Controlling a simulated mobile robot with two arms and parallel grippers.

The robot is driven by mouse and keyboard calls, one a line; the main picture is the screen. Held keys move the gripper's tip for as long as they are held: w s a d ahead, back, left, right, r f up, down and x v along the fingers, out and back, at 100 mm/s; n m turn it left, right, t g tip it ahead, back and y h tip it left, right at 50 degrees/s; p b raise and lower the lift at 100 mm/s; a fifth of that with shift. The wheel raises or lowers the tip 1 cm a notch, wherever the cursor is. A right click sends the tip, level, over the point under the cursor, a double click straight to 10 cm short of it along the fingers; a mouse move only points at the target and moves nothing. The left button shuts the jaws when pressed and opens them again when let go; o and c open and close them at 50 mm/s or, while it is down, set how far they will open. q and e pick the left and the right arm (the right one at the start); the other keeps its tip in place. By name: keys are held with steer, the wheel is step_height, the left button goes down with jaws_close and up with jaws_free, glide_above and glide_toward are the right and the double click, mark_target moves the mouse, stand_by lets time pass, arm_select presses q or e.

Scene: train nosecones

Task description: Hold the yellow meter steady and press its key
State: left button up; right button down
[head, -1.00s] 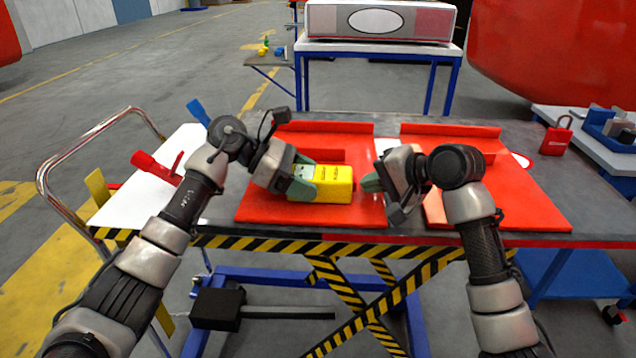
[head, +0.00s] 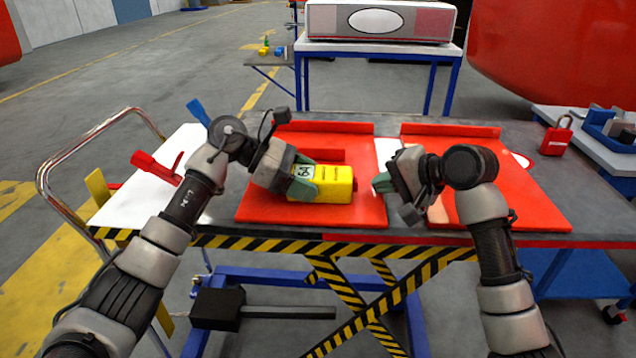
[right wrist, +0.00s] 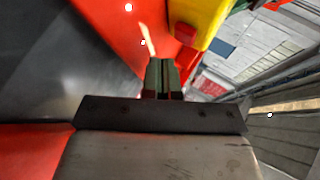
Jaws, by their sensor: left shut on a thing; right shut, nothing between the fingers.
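The yellow meter (head: 328,184) lies on the left red panel (head: 258,212). My left gripper (head: 302,176) is shut on the meter's left end, one finger on each side. A red key (right wrist: 186,33) sticks out of the meter's right end in the right wrist view. My right gripper (head: 380,183) is shut and empty, to the right of the meter with a gap between them. Its closed fingertips (right wrist: 163,72) show below and left of the key, apart from it.
A second red panel (head: 540,205) lies to the right on the same grey table (head: 225,212). A red padlock (head: 556,139) stands at the right. A cart with a white top (head: 125,205) and a curved rail is at the left. Behind is a blue-legged table (head: 350,47).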

arm_select(q)
steer(key=shift+f, duration=0.2)
arm_select(e)
steer(key=shift+d, duration=2.55)
arm_select(q)
steer(key=o, duration=0.8)
steer(key=shift+r, duration=0.1)
